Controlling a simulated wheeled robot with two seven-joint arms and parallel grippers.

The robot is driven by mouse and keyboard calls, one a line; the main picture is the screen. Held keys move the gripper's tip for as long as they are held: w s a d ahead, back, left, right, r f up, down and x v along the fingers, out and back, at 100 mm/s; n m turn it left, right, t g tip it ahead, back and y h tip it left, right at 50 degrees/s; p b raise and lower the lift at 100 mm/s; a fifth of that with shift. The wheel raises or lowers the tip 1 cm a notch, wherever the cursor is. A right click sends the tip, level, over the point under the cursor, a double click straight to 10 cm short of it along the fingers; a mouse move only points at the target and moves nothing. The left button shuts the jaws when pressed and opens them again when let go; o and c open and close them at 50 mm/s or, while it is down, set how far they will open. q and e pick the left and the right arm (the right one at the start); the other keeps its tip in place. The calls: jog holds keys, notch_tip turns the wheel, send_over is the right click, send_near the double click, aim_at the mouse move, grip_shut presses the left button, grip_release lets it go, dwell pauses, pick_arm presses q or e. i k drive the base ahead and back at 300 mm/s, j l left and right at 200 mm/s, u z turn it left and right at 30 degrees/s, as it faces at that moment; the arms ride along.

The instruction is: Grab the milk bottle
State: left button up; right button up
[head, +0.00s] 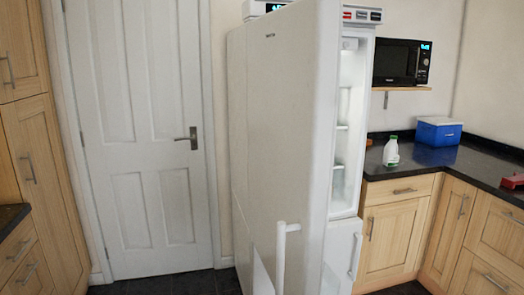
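The milk bottle (391,152) is small and white with a green cap. It stands upright on the dark granite counter (407,169), to the right of the fridge and near the counter's left end. Neither of my grippers shows in the head view.
The white fridge door (283,130) stands open and fills the middle of the view. A blue cooler box with a white lid (438,132) is behind and right of the bottle. A black microwave (401,62) sits on a shelf above. Red items lie at the right.

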aim_at(391, 158)
jog(key=k, duration=0.45)
jog(key=k+z, duration=0.3)
jog(key=i+z, duration=0.1)
jog(key=z, duration=0.95)
jog(key=i+j, duration=0.1)
jog(key=i, duration=0.7)
jog(key=i+j, duration=0.15)
jog(key=i, duration=0.65)
jog(key=i+j, duration=0.1)
jog(key=i, duration=0.7)
jog(key=i+j, duration=0.15)
jog(key=i, duration=0.65)
jog(key=i+j, duration=0.1)
jog(key=i, duration=0.65)
jog(key=i+j, duration=0.3)
